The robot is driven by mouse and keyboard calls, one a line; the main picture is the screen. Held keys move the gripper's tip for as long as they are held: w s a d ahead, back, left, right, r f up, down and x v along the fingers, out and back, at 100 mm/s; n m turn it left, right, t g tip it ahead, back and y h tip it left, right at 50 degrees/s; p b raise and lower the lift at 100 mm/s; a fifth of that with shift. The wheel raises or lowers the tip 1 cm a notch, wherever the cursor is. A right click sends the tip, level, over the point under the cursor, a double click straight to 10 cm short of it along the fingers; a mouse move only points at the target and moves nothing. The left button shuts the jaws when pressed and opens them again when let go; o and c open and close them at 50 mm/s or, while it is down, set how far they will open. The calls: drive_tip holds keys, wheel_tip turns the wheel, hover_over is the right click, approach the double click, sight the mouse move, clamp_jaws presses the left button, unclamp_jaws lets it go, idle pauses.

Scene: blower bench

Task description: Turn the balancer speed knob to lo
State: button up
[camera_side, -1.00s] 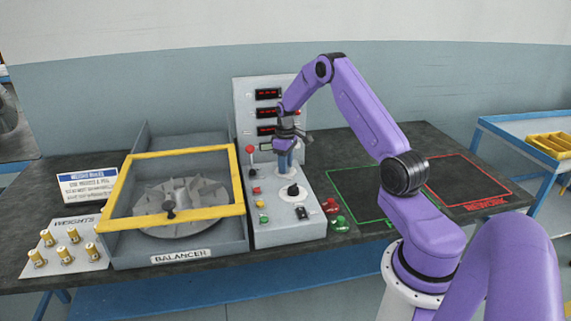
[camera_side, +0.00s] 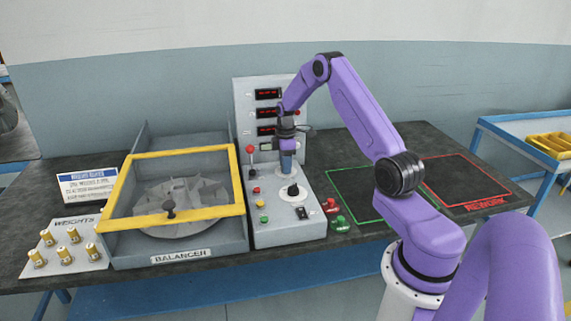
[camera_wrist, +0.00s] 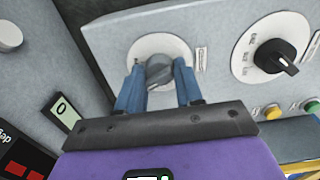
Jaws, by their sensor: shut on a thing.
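My gripper (camera_wrist: 160,90) is shut on a grey knob (camera_wrist: 158,70), with one blue finger on each side of it. The knob sits on a round white dial plate on the balancer's control panel; its label is too small to read. In the side view my gripper (camera_side: 287,168) points down at the panel's upper part and hides this knob. A second knob, black with a pointer (camera_wrist: 283,62), stands apart to the right in the wrist view, on a white dial with several position marks. It also shows in the side view (camera_side: 292,190), nearer the panel's front.
A red-topped lever (camera_side: 250,149) stands just left of my gripper. Yellow and green buttons (camera_wrist: 272,112) sit beyond the black knob. Red displays (camera_side: 268,94) rise behind. The yellow-framed balancer guard (camera_side: 238,180) is on the left; the green-outlined area (camera_side: 350,190) is clear.

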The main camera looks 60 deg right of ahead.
idle(0.4)
drive_tip(key=o, duration=1)
drive_tip(key=shift+r, duration=0.1)
wheel_tip(320, 180, up, 17)
drive_tip(key=shift+r, duration=0.15)
